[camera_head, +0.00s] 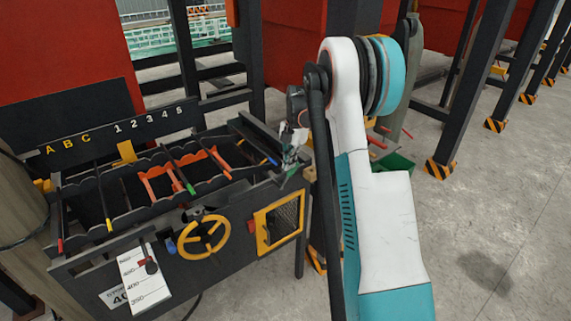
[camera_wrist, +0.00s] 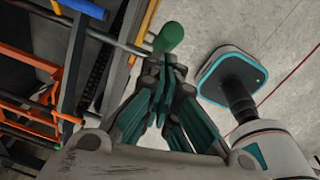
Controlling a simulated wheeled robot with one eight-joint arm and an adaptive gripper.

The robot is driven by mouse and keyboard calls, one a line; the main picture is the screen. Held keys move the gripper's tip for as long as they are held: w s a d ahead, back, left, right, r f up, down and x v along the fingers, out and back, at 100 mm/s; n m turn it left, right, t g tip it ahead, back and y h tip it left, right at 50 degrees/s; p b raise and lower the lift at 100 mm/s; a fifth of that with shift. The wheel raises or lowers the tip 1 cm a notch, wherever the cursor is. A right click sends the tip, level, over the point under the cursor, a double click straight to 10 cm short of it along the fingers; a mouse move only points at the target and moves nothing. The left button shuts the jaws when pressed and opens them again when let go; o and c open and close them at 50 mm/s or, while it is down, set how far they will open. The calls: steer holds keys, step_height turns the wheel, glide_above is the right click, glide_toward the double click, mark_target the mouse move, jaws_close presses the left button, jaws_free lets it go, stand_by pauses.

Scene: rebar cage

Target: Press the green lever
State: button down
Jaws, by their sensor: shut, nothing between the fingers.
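The green lever (camera_wrist: 168,38) shows in the wrist view as a rounded green knob at the end of a grey rod that comes from the machine on the left. My gripper (camera_wrist: 165,64) is shut and empty, with its fingertips just below the knob in the picture. The tips overlap the knob's lower edge, and I cannot tell if they touch it. In the head view my gripper (camera_head: 290,158) is at the right end of the dark machine (camera_head: 190,225). There the lever is too small and covered to make out surely.
The machine carries a yellow handwheel (camera_head: 203,237), a yellow-framed mesh panel (camera_head: 279,224), and racks with orange and green pieces. A green box (camera_head: 392,164) lies on the floor behind my arm. Dark posts with striped feet stand at right. The concrete floor at right is clear.

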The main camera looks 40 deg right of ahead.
steer(key=shift+d+f+b, duration=0.15)
steer(key=shift+d+f, duration=0.15)
steer(key=shift+d, duration=0.4)
steer(key=shift+d+f+b, duration=0.15)
steer(key=shift+d+f, duration=0.15)
steer(key=shift+d, duration=0.4)
steer(key=shift+w+d+f+b, duration=0.1)
steer(key=shift+d+f+b, duration=0.2)
steer(key=shift+d+f, duration=0.55)
steer(key=shift+d, duration=0.15)
